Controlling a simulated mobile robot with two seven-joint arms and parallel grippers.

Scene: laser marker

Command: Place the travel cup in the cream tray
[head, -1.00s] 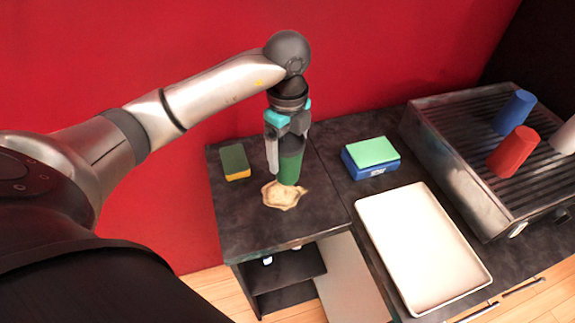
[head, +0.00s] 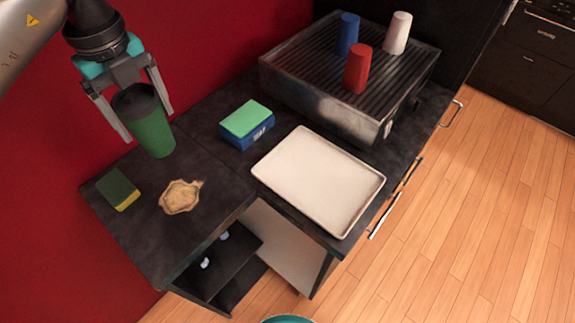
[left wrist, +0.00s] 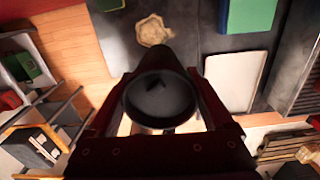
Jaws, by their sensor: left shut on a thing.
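The travel cup (head: 151,128) is green with a dark top, and stands nearly upright between the fingers of my left gripper (head: 131,110), which is shut on it. In the head view the cup is over the back part of the dark counter; its height above the counter is hard to tell. In the left wrist view the dark round top of the cup (left wrist: 160,97) fills the space between the fingers. The cream tray (head: 318,180) lies flat and empty on the counter, to the right of the cup; it also shows in the left wrist view (left wrist: 236,80). My right gripper is not in view.
A green and yellow sponge (head: 118,188) and a tan stain-like patch (head: 181,196) lie on the counter near the cup. A blue box with a green top (head: 247,124) sits between cup and tray. A ribbed metal rack (head: 330,90) behind holds blue, red and white cups.

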